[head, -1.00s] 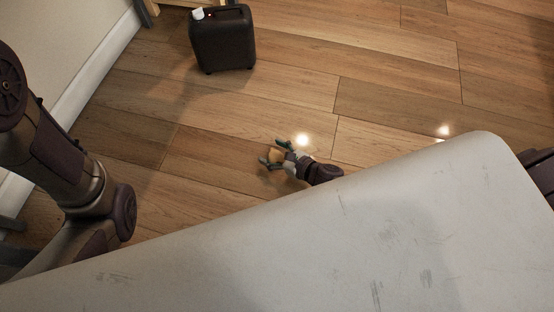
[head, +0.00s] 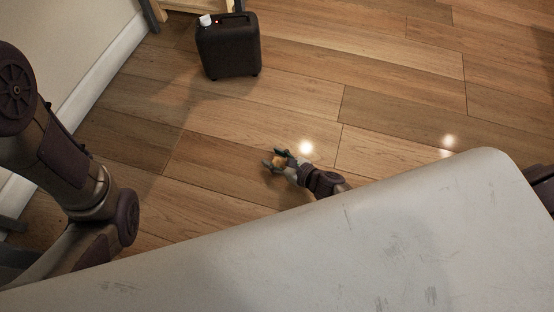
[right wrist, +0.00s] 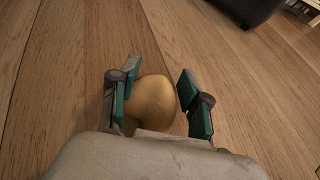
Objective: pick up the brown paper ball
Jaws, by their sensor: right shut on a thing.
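The brown paper ball (right wrist: 152,98) is a rounded golden-brown lump between the two green-padded fingers of my right gripper (right wrist: 160,88) in the right wrist view. The left finger is against it, and the right finger is close to its other side. In the head view the ball (head: 279,161) is a small tan spot between the fingertips of the right gripper (head: 273,158), low over the wood floor. I cannot tell whether the ball touches the floor. My left gripper is not in view; only my left arm shows at the left.
A dark canister (head: 229,48) with a white cap stands on the floor at the back, beside a wooden frame (head: 190,7). A white baseboard (head: 95,87) runs along the left wall. The wood floor around the ball is clear.

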